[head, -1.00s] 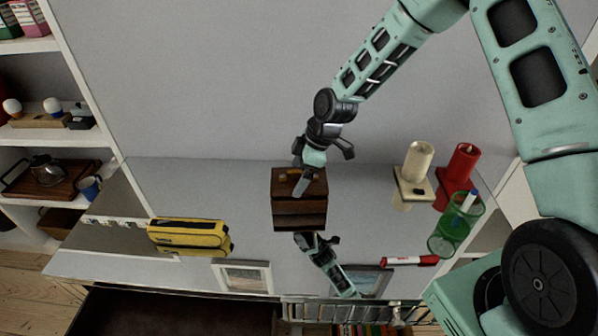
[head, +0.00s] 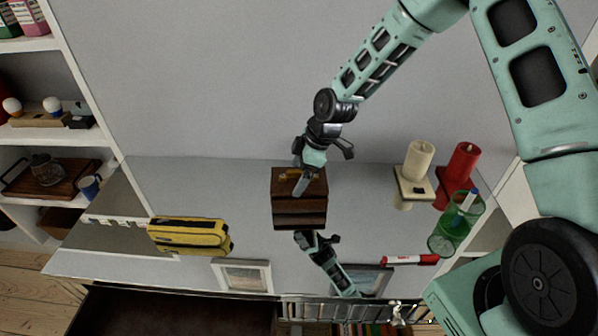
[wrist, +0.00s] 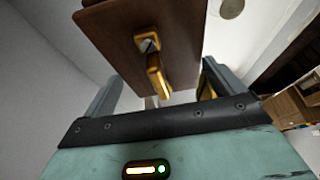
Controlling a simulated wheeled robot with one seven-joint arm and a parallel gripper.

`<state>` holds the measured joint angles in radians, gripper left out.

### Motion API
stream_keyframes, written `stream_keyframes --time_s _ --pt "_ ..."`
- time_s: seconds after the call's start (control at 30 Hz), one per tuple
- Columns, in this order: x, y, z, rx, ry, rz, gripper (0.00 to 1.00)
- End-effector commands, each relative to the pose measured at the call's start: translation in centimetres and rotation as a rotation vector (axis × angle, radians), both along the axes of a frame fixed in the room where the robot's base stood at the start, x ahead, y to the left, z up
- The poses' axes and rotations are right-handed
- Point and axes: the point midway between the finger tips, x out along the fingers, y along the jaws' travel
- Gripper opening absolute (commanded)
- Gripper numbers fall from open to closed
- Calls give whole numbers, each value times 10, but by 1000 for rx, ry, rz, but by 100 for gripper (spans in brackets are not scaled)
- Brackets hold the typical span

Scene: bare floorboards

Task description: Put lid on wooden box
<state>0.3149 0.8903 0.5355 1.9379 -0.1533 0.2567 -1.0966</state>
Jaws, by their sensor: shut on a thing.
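The dark brown wooden box (head: 300,217) stands on the glossy table near the middle of the head view. Its brown lid (head: 312,188), with a gold handle (head: 289,177), shows at the top of the box. I cannot tell whether lid and box touch. My gripper (head: 303,182) is over the lid, shut on its handle. In the wrist view the lid (wrist: 120,20) fills the top centre, and the gold handle (wrist: 158,78) lies between the fingers of my gripper (wrist: 157,92). The box is not clearly seen there.
A yellow case (head: 190,236) lies to the left. A cream candle (head: 419,160), a red candle (head: 462,160) and a green cup (head: 455,225) stand to the right. A red-and-white marker (head: 410,260) and a picture frame (head: 243,276) lie near the front edge.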

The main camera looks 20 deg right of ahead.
Motion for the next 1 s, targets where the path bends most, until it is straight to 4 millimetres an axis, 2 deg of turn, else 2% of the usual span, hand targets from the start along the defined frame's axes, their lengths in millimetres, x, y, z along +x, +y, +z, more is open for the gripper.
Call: stream_keyframes --time_s 0.97,1.0 --pt "0 0 -14 1 -1 0 62" --pt "0 0 -14 1 -1 0 100"
